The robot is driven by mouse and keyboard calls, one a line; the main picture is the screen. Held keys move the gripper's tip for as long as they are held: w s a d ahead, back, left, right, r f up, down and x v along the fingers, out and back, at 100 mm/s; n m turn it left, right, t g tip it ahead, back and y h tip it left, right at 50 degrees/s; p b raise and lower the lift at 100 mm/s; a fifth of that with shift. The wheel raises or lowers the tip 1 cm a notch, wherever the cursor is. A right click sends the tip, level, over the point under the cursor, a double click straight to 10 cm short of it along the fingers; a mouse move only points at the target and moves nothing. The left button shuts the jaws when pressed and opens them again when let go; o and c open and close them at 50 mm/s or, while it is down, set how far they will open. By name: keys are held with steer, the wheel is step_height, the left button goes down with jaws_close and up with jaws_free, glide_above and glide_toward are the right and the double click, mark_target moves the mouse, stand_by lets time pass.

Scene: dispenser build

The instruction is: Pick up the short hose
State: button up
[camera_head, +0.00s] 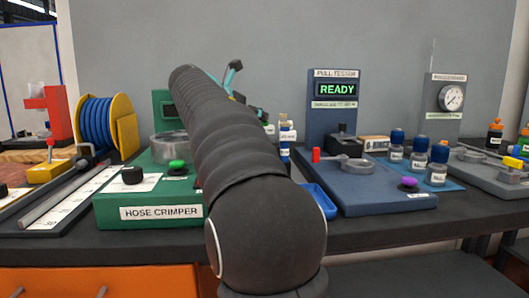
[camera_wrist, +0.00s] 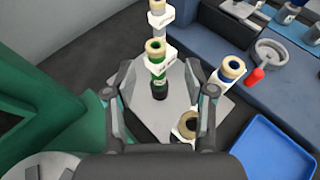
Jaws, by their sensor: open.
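Several upright cylindrical pieces with tan ring tops and white labels stand on a grey plate (camera_wrist: 227,116) in the wrist view. They include a green piece (camera_wrist: 156,62), a blue piece (camera_wrist: 229,70), a grey piece (camera_wrist: 158,12) farther back and a dark piece (camera_wrist: 187,124) at the near right. Labels are too small to read, so I cannot tell which is the short hose. My gripper (camera_wrist: 160,92) is open and empty, with the green piece beyond and between its fingers. In the head view my arm hides most of this spot; one blue labelled piece (camera_head: 285,137) shows.
The green hose crimper (camera_head: 150,212) stands left of my arm, and its green side is close in the wrist view. A blue tray (camera_wrist: 277,150) lies at the right. The pull tester (camera_head: 375,190) is right of my arm. A blue hose reel (camera_head: 94,124) stands far left.

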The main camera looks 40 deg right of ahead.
steer(key=shift+w+r+x, duration=0.1)
steer(key=shift+w+x, duration=0.05)
steer(key=shift+x, duration=1.2)
steer(key=shift+w+r+x, duration=0.1)
steer(key=shift+x, duration=1.25)
steer(key=shift+r, duration=0.1)
jaws_close()
